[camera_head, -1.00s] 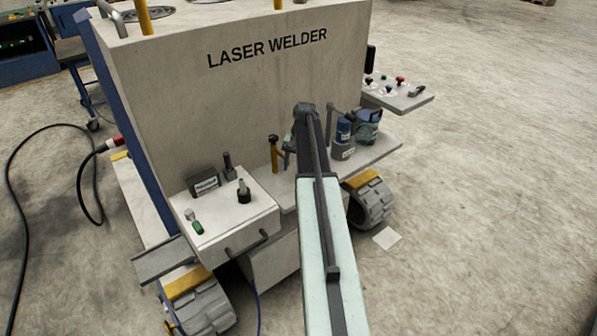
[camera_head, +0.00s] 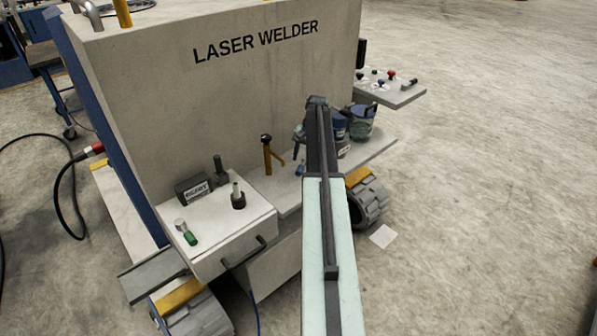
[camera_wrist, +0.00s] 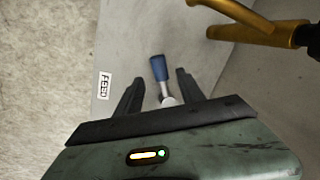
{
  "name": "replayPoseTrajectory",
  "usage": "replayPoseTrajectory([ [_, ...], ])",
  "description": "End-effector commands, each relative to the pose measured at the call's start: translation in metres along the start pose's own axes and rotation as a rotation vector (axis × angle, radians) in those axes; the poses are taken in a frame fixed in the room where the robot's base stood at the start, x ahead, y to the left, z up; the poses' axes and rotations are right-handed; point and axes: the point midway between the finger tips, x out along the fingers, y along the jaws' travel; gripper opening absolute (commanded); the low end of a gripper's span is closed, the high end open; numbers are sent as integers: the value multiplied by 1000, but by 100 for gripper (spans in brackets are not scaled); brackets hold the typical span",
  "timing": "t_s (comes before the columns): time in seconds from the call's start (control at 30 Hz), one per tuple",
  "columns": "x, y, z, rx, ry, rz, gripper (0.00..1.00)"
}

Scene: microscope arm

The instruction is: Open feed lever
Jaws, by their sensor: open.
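The feed lever has a blue grip (camera_wrist: 159,68) on a short metal stem, beside a white FEED label (camera_wrist: 103,86) on a grey surface in the wrist view. My gripper (camera_wrist: 159,77) is open, one dark finger on each side of the lever, with gaps visible and nothing held. The lever's base is partly hidden by the gripper body. In the head view a small blue piece, likely the lever grip (camera_head: 300,170), shows on the welder's shelf just left of my arm. My gripper (camera_head: 299,137) is mostly hidden behind my arm there.
A yellow lever with a black knob (camera_wrist: 262,30) is close by at upper right in the wrist view; it also stands left of my arm in the head view (camera_head: 267,158). Blue containers (camera_head: 362,122) stand right of my arm. A drawer box (camera_head: 235,235) juts out front left.

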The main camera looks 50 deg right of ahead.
Motion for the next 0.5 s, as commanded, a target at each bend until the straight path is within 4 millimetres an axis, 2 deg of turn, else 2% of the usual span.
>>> replayPoseTrajectory([
  [0.03,18,1,0,-1,0,0,46],
  [0.2,47,1,0,-2,0,0,46],
  [0.3,55,0,0,-1,0,0,46],
  [0.5,53,-2,1,-2,0,0,46],
])
